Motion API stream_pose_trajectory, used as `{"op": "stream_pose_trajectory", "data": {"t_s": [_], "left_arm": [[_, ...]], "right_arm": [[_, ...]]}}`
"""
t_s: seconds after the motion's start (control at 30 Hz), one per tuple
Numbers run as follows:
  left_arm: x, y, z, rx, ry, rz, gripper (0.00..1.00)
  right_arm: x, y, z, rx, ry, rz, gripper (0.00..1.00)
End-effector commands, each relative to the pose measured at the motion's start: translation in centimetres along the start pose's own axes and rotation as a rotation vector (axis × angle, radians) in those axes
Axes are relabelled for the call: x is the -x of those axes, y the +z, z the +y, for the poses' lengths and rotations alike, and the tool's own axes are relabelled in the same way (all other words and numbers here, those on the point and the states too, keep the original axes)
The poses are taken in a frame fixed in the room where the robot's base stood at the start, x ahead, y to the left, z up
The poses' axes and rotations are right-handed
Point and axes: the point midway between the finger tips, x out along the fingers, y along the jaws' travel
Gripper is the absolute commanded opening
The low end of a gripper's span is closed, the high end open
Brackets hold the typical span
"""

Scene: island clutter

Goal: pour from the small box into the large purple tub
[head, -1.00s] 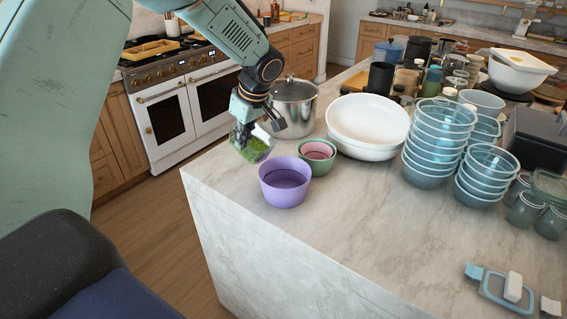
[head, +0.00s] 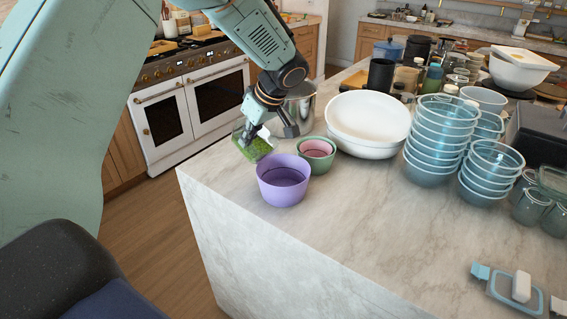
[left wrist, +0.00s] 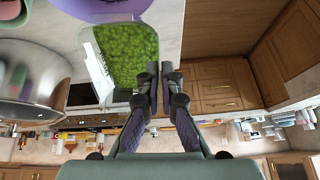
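The small box (head: 257,149) is clear-walled with green contents, and it hangs tilted in the air just beyond and left of the large purple tub's rim. The large purple tub (head: 283,188) stands upright near the counter's left corner. My left gripper (head: 270,131) is shut on the box at one wall. In the left wrist view the box (left wrist: 128,55) shows many small green pieces inside, beside the closed fingers (left wrist: 159,88). Part of the purple tub (left wrist: 110,8) shows at the top of that view. My right gripper is not in view.
A green bowl with a pink one inside (head: 317,154) stands right behind the tub. A steel pot (head: 300,108) and large white bowls (head: 368,124) are behind it. Stacked glass bowls (head: 440,140) stand to the right. The marble counter (head: 350,230) in front is clear.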

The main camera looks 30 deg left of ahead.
Motion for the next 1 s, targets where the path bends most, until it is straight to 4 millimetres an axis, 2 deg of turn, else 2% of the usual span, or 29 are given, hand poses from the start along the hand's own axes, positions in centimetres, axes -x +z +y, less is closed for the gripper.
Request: {"op": "stream_pose_trajectory", "data": {"t_s": [0.03, 0.2, 0.73, 1.0], "left_arm": [[-0.2, 0.3, 0.3, -0.004, -0.004, 0.019, 0.00], [-0.2, 0.7, 0.7, -0.007, -0.021, 0.060, 0.00], [0.0, 0.7, 0.7, -0.008, -0.025, 0.070, 0.00], [0.2, 1.7, 0.7, -0.017, -0.045, 0.145, 0.00]], "right_arm": [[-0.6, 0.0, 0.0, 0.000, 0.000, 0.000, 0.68], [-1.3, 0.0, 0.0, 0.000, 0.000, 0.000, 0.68], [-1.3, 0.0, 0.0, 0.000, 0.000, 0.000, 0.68], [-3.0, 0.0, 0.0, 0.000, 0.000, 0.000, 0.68]]}}
